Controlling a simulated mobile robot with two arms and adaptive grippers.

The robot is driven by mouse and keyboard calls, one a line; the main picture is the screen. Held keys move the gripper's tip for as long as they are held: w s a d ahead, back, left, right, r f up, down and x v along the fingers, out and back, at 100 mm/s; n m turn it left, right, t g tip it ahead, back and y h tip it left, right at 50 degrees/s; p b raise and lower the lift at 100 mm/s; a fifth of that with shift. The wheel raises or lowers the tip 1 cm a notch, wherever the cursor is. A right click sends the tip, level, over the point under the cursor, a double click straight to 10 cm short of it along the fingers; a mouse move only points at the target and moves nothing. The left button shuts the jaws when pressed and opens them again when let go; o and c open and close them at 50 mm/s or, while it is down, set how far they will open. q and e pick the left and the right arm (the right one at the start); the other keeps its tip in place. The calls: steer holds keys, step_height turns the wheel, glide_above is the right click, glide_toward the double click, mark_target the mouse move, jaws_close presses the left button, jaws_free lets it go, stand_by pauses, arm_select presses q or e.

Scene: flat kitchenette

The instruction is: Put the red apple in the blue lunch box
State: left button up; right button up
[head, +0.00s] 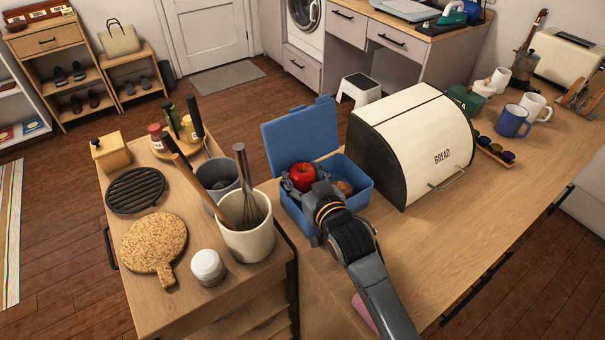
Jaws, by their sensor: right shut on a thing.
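The red apple (302,176) is in my right gripper (300,184), whose fingers are shut around it. The apple and gripper are over or inside the left part of the open blue lunch box (358,200). I cannot tell whether the apple touches the box floor. The box's lid stands raised at its back left. A brown round item (344,188) lies in the right part of the box. My right arm comes in from the front and hides part of the box's front wall. My left gripper is not in view.
A cream bread bin (415,130) stands close to the right of the lunch box. A grey pot (217,172) and a cream utensil crock (248,228) with a whisk stand to the left.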

steer(key=shift+f, duration=0.35)
steer(key=o, duration=1.2)
steer(key=shift+o, duration=0.2)
steer(key=shift+r, duration=0.8)
steer(key=b+v, duration=0.1)
steer(key=v, duration=1.1)
steer(key=shift+f, duration=0.25)
